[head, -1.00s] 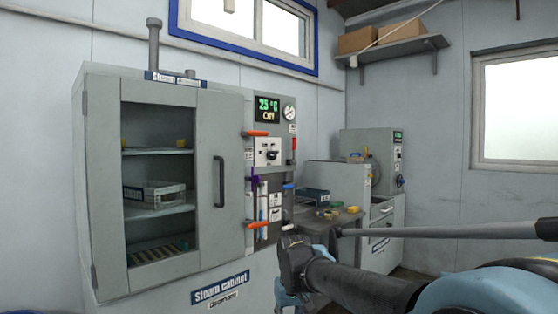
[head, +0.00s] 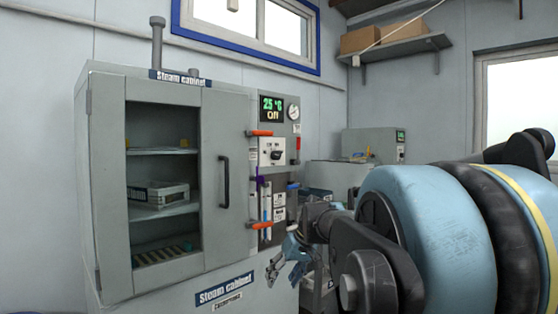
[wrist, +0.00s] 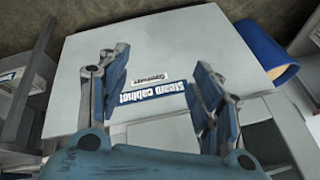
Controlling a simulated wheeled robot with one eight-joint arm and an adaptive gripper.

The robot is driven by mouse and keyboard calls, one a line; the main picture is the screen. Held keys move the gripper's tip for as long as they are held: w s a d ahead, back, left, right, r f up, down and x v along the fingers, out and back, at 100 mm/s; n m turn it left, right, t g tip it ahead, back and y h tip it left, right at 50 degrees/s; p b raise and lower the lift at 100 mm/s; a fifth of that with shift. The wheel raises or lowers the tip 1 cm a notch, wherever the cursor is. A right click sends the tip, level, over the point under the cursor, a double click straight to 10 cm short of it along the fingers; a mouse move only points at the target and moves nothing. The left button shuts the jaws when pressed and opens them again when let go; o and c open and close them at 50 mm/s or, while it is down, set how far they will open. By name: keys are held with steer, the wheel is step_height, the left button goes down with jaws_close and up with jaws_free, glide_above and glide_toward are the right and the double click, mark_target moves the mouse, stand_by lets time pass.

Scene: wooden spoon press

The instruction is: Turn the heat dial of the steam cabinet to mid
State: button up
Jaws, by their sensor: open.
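The steam cabinet (head: 108,190) is a grey box with a glazed door and a black vertical handle (head: 225,182). Its control panel on the right has a display (head: 272,108) reading 25 °C and Off. Below the display is the heat dial (head: 276,155), a black knob on a white plate. My gripper (head: 280,268) is low, in front of the cabinet's base and below and apart from the dial. In the wrist view my gripper (wrist: 158,95) is open and empty, with the Steam cabinet label (wrist: 158,98) seen upside down between its fingers. The dial cannot be made out there.
Orange-handled levers (head: 260,133) and a lower one (head: 260,225) stick out from the panel. A round gauge (head: 294,113) sits beside the display. A grey machine (head: 370,145) stands behind at right, under a shelf with boxes (head: 398,36). A blue cylinder (wrist: 268,55) shows in the wrist view.

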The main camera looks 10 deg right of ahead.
steer(key=w+r+n+t+y, duration=0.2)
steer(key=w+r+y, duration=0.1)
steer(key=w+r, duration=0.8)
steer(key=n+t+y, duration=0.3)
steer(key=t+y, duration=0.1)
steer(key=t, duration=0.5)
glide_toward(278, 155)
steer(key=x, duration=0.9)
steer(key=shift+w+a+f, duration=0.1)
steer(key=shift+w+f, duration=0.05)
steer(key=shift+w, duration=0.2)
steer(key=c, duration=1.1)
